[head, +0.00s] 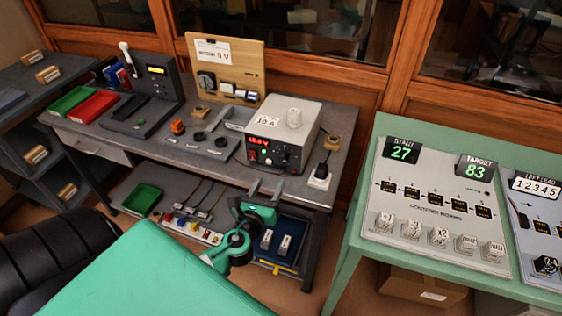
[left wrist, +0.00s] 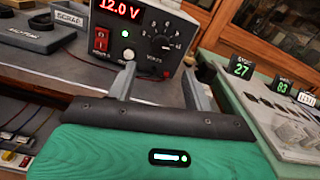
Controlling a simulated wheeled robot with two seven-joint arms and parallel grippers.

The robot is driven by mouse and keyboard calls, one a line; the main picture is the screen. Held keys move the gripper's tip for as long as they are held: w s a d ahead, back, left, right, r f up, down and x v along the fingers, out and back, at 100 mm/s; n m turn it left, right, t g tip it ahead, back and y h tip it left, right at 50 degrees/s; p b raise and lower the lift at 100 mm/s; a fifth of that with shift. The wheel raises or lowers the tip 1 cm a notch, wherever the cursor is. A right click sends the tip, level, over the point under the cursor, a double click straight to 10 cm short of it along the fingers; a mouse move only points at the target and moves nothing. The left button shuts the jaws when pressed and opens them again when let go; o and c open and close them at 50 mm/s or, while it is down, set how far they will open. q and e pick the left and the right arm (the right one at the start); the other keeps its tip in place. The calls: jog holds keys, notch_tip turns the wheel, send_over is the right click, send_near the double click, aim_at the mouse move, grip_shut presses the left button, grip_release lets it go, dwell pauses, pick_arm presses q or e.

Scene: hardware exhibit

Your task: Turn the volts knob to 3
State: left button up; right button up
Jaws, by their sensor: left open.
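The power supply (head: 297,112) is a pale box with a dark front panel on the grey bench. Its red display (left wrist: 122,8) reads 12.0 V. The volts knob (left wrist: 161,43) is dark, on the right of the panel, with number marks around it; its exact pointer setting is too small to tell. In the head view the knob (head: 283,157) is small. My left gripper (head: 266,190) is open and empty, in front of the panel at the bench's front edge. In the left wrist view its fingers (left wrist: 158,70) lie below and either side of the knob, apparently not touching it.
A red switch (left wrist: 101,40) and white button sit left of the knob. A black plug (head: 321,170) stands right of the supply. Dark rings and an orange knob (head: 178,127) lie to its left. A green table (head: 367,235) with a counter board stands at right.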

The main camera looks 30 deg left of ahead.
aim_at(282, 161)
pick_arm(q)
jog(key=p+x, duration=0.1)
jog(key=x, duration=0.7)
jog(key=shift+w, duration=0.35)
jog(key=shift+w+a+p, duration=0.15)
jog(key=shift+w+p, duration=0.15)
jog(key=shift+w, duration=0.4)
pick_arm(e)
jog(key=shift+d+r, duration=0.25)
jog(key=shift+r, duration=0.6)
jog(key=shift+s, duration=0.1)
pick_arm(q)
jog(key=c, duration=1)
